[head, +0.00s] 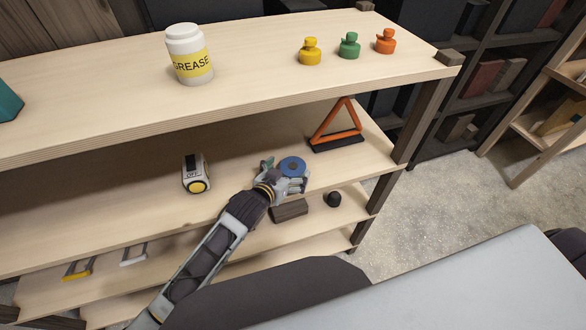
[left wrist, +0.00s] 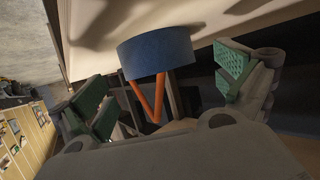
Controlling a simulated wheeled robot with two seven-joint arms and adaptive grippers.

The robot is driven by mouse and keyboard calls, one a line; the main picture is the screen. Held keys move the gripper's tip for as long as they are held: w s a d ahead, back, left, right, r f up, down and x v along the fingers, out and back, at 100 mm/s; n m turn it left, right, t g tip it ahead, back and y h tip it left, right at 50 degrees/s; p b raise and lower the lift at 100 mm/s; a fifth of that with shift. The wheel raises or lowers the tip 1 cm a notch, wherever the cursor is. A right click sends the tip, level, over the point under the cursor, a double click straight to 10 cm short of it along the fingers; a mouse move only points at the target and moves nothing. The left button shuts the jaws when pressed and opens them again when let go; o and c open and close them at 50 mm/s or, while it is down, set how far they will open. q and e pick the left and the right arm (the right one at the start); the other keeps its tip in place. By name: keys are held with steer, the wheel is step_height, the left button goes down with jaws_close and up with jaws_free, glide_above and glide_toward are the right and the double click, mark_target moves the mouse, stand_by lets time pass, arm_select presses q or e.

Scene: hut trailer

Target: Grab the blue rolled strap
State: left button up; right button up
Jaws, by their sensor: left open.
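The blue rolled strap (head: 292,166) is a round blue roll on the middle shelf, near its right end. In the left wrist view the blue strap (left wrist: 157,53) shows as a blue band between my two fingers, with a visible gap on each side. My left gripper (head: 283,173) is open and reaches in at the strap from the front; it partly covers the strap's lower edge in the head view. The green finger pads of the left gripper (left wrist: 168,85) stand wide apart in the left wrist view. My right gripper is not in view.
An orange warning triangle (head: 337,128) stands behind the strap. A white and yellow device (head: 195,174) lies to the left. The top shelf (head: 240,75) overhangs, with a grease jar (head: 190,55). Below are a brown block (head: 289,210) and a black object (head: 333,199).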

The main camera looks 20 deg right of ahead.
arm_select(q)
steer(key=shift+x, duration=1.15)
steer(key=c, duration=1.2)
